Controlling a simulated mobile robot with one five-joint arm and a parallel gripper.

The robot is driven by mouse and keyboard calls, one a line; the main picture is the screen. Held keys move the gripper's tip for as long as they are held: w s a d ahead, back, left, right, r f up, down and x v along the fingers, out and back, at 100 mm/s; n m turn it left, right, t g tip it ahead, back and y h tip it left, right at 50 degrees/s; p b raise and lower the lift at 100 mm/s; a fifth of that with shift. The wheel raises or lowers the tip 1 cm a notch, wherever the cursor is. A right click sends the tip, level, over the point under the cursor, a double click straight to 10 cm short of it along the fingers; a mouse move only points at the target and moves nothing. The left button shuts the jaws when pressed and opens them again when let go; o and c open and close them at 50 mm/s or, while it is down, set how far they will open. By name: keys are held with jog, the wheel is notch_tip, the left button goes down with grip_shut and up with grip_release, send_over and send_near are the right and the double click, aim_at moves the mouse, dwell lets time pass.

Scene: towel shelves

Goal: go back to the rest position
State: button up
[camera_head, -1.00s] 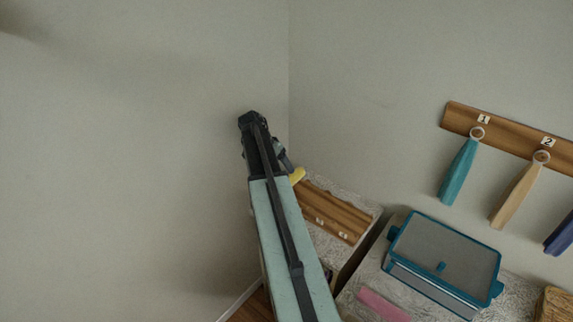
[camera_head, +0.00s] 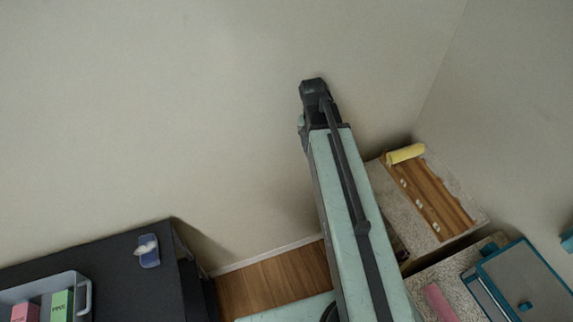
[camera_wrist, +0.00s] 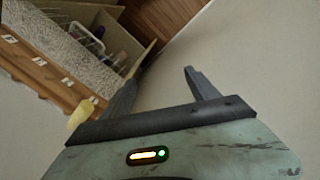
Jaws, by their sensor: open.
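My gripper (camera_wrist: 158,90) shows in the wrist view with its two dark fingers spread apart and nothing between them. In the head view my arm reaches up the middle of the picture, and its dark end is in front of the bare wall. The fingers cannot be made out there. A rolled yellow towel (camera_head: 406,153) lies at the back of a speckled shelf top, right of my arm. The yellow towel also shows in the wrist view (camera_wrist: 80,114), left of the gripper and apart from it.
A wooden board (camera_head: 428,198) with white labels lies on the speckled top. A teal-rimmed box (camera_head: 527,281) and a pink roll (camera_head: 440,302) are at the lower right. A dark table (camera_head: 110,255) at the lower left bears a grey bin (camera_head: 84,296) and a blue item (camera_head: 148,251). Wooden floor shows between.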

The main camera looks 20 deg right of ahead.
jog(key=s+a+n+y, duration=0.1)
jog(key=s+a+n, duration=0.1)
jog(key=a, duration=0.5)
jog(key=s+a+n, duration=0.3)
jog(key=a, duration=0.3)
jog(key=shift+a+f+n+y, duration=0.15)
jog(key=shift+a+n+y, duration=0.15)
jog(key=shift+a+y, duration=0.1)
notch_tip(320, 180, down, 6)
jog(key=b, duration=0.6)
jog(key=shift+d, duration=0.1)
